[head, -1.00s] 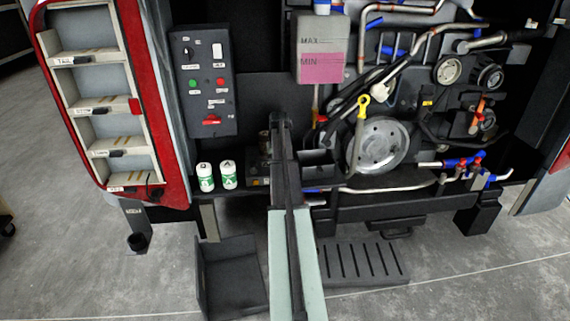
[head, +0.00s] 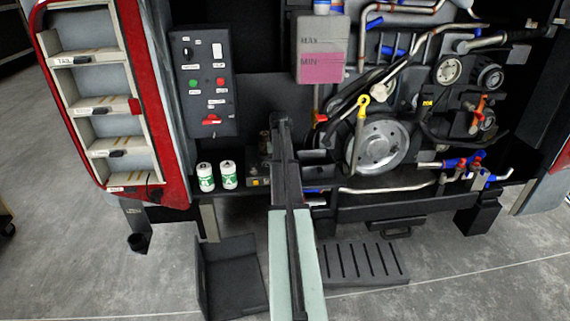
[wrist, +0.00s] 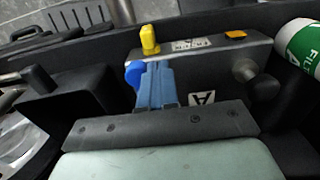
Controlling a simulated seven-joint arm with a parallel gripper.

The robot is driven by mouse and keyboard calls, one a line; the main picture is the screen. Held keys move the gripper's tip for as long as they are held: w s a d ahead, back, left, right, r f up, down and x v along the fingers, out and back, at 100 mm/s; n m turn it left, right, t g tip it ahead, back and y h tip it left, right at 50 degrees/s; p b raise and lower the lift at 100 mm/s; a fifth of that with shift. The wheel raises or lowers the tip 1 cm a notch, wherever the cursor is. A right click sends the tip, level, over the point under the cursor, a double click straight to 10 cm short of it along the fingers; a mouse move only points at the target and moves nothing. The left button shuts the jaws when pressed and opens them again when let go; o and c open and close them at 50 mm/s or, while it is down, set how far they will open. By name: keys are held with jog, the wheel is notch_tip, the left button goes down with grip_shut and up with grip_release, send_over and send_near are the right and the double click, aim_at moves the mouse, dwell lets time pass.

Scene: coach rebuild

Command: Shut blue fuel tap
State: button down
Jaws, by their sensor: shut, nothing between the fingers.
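In the wrist view, a round blue knob (wrist: 135,73), which looks like the blue fuel tap, sits at the left end of a dark block (wrist: 207,60). My gripper (wrist: 157,68) has its two blue-grey fingers shut together and empty. The fingertips are just right of the blue knob, and I cannot tell whether they touch it. A yellow tap (wrist: 149,40) stands upright just beyond the fingertips. In the head view the dark block (head: 257,182) shows beside two cans, while my arm hides the fingers and the blue knob.
An orange piece (wrist: 236,34) and a round metal fitting (wrist: 244,69) are on the block's right part. A green and white can (wrist: 302,46) stands at the right. A black box (wrist: 70,100) is close on the left. Pipes with red and blue taps (head: 452,163) lie farther right.

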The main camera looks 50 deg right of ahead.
jog(key=shift+s+d, duration=0.1)
jog(key=shift+s+d, duration=0.6)
jog(key=shift+s, duration=0.1)
jog(key=shift+s+d, duration=0.3)
dwell(0.4)
jog(key=shift+s+d, duration=0.25)
jog(key=shift+d, duration=0.25)
dwell(0.7)
jog(key=shift+s+d, duration=0.1)
jog(key=shift+d, duration=0.15)
jog(key=shift+r, duration=0.15)
notch_tip(320, 180, up, 7)
dwell(1.2)
